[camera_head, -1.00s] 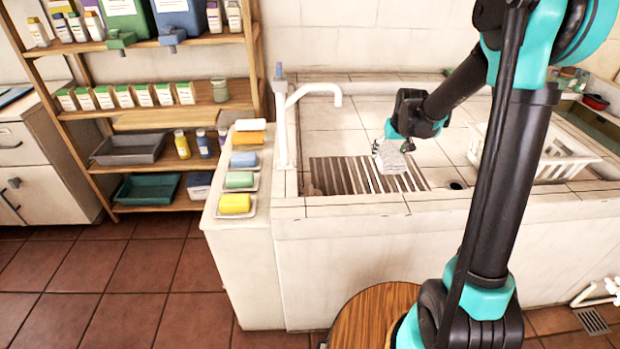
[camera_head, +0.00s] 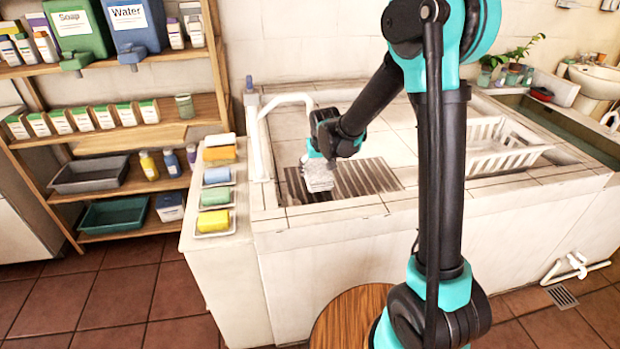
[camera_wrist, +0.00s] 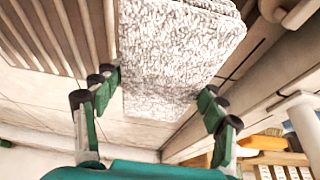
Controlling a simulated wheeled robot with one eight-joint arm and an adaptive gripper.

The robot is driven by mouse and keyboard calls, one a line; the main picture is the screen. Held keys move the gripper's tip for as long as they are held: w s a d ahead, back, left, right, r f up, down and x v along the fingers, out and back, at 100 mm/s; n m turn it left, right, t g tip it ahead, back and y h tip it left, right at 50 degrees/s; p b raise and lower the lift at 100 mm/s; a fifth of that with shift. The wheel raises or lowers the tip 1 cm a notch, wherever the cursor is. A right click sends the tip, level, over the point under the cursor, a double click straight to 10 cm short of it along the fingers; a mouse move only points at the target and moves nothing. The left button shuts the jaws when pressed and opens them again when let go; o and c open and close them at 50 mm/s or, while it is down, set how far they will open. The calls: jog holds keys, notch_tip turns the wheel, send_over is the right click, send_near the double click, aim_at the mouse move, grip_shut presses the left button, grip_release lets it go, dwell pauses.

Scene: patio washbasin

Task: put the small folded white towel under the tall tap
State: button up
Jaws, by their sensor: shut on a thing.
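The small folded white towel (camera_head: 318,178) hangs from my gripper (camera_head: 317,158), over the left part of the slatted drain grate. It is rough and pale, and fills the upper middle of the wrist view (camera_wrist: 172,50). The green fingers of my gripper (camera_wrist: 157,86) press on its two sides. The tall white tap (camera_head: 257,140) stands at the left end of the basin. Its spout arches right and ends behind and above my gripper. The gap between towel and grate is hard to judge.
The slatted grate (camera_head: 365,178) is bare right of the towel. A white crate (camera_head: 500,160) stands on the right of the counter. Colored sponges on dishes, such as a yellow one (camera_head: 213,221), line the ledge left of the tap. Shelves (camera_head: 110,140) stand farther left.

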jog(key=shift+s+a, duration=0.25)
jog(key=shift+a, duration=0.65)
jog(key=shift+a+f, duration=0.2)
jog(key=shift+a, duration=0.05)
jog(key=shift+d+f, duration=0.1)
jog(key=shift+f, duration=1.45)
jog(key=shift+f, duration=0.1)
jog(key=o, duration=1.3)
